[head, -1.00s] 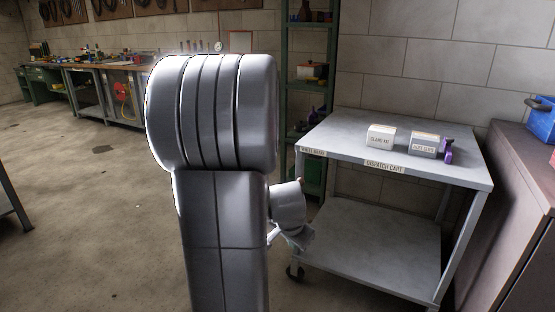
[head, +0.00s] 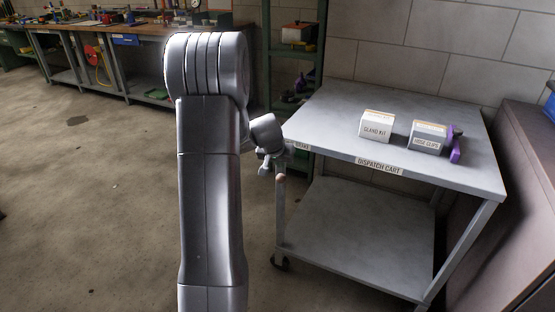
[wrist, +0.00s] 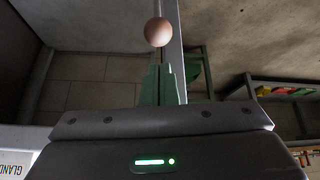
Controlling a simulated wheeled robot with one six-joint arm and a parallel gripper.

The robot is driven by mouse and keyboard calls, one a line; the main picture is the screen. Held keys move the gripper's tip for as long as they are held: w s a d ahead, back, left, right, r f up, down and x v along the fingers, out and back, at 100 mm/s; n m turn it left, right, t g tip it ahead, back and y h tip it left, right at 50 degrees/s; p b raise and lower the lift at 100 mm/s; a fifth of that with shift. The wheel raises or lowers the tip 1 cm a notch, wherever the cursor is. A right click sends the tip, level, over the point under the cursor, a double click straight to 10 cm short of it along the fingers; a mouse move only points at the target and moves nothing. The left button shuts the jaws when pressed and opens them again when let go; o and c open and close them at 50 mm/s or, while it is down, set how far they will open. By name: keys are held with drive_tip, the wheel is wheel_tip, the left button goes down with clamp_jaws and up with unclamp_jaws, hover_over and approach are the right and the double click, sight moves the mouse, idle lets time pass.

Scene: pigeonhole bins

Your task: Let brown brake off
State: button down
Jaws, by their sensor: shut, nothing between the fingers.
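The brown brake shows as a small round brown knob (head: 281,179) beside the near left leg of the dispatch cart (head: 340,148), below a partly hidden label ending in "BRAKE". In the wrist view the knob (wrist: 158,32) is large, at the top centre, in front of a grey cart post. My gripper (head: 265,168) is just left of the knob in the head view, partly hidden by my own arm. Its fingers (wrist: 161,68) are closed together and empty, pointing toward the knob with a small visible gap.
A gland kit box (head: 377,126), a hose clips box (head: 427,138) and a purple item (head: 455,145) stand on the cart top. A brown cabinet (head: 520,190) is at the right, green shelving (head: 295,70) behind. The floor at left is clear.

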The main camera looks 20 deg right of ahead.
hover_over(282, 187)
drive_tip(key=w, duration=0.1)
drive_tip(key=shift+w+d+f, duration=0.1)
drive_tip(key=shift+d+f, duration=0.05)
drive_tip(key=shift+f, duration=1)
drive_tip(key=shift+w+d+f, duration=0.1)
drive_tip(key=shift+d+f, duration=0.05)
drive_tip(key=shift+f, duration=0.95)
drive_tip(key=shift+s+b, duration=0.1)
drive_tip(key=shift+b, duration=0.3)
drive_tip(key=shift+s+f+b, duration=0.1)
drive_tip(key=shift+f+b, duration=0.1)
drive_tip(key=shift+b, duration=0.25)
